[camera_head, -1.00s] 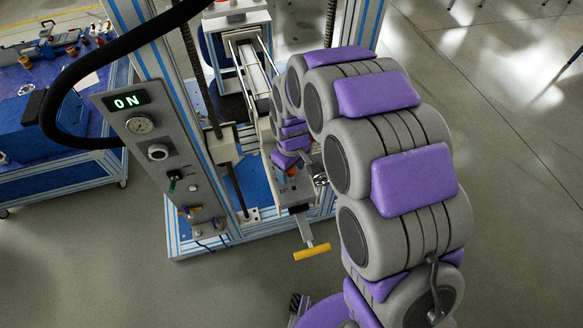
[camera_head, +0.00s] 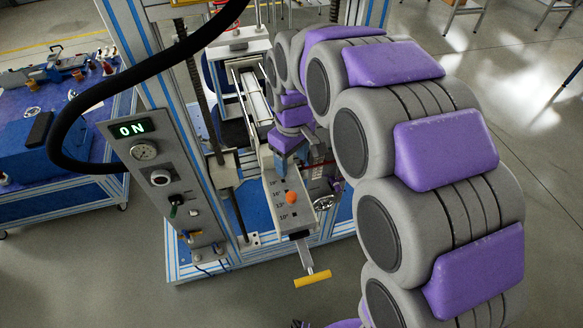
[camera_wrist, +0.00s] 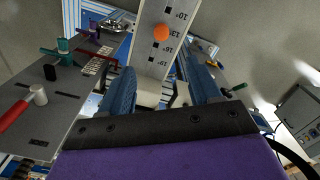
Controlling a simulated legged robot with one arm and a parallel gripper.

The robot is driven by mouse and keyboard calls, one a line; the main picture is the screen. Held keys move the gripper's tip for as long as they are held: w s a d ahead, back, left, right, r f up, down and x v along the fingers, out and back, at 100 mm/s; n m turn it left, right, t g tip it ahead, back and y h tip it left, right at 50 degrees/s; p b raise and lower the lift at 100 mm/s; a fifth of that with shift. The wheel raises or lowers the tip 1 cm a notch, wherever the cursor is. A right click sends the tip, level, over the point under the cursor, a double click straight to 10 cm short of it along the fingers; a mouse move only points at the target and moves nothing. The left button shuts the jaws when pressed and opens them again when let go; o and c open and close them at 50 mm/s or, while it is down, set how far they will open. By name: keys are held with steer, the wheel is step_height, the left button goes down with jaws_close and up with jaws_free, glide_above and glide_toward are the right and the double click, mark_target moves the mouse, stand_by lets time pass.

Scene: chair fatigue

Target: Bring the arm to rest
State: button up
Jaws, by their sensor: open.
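My arm (camera_head: 425,150), grey with purple pads, curves from the lower right up and over to the test machine (camera_head: 240,170). My gripper (camera_head: 287,143) is at the near end of the machine, just beyond a grey angle-marked plate (camera_head: 283,215) with an orange knob (camera_head: 292,197). In the wrist view my gripper (camera_wrist: 163,85) has its two blue fingers apart, with nothing held between them. The marked plate (camera_wrist: 168,15) and orange knob (camera_wrist: 161,32) lie ahead of the fingers. Whether a finger touches the machine is unclear.
A control panel (camera_head: 165,185) showing "ON" stands left of the plate. A yellow handle (camera_head: 313,279) sticks out toward me. A black hose (camera_head: 85,165) loops at the left, near a blue workbench (camera_head: 70,195). Open floor (camera_head: 95,270) lies at the front left.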

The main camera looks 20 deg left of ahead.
steer(key=shift+r, duration=0.4)
steer(key=s+d+r+m+g+b, duration=0.1)
steer(key=s+d+m, duration=0.2)
steer(key=s+d, duration=0.45)
steer(key=s+d+m+b, duration=0.2)
steer(key=s+d+m, duration=0.2)
steer(key=d, duration=0.7)
steer(key=s+d+f+m+b, duration=0.1)
steer(key=s+d+f+m, duration=0.1)
steer(key=s+d, duration=0.2)
steer(key=s+d+f+m, duration=0.2)
steer(key=s+d+m, duration=0.1)
steer(key=s, duration=0.8)
steer(key=shift+s+d+g+b, duration=0.2)
steer(key=shift+d+g+b, duration=0.2)
steer(key=shift+d, duration=0.05)
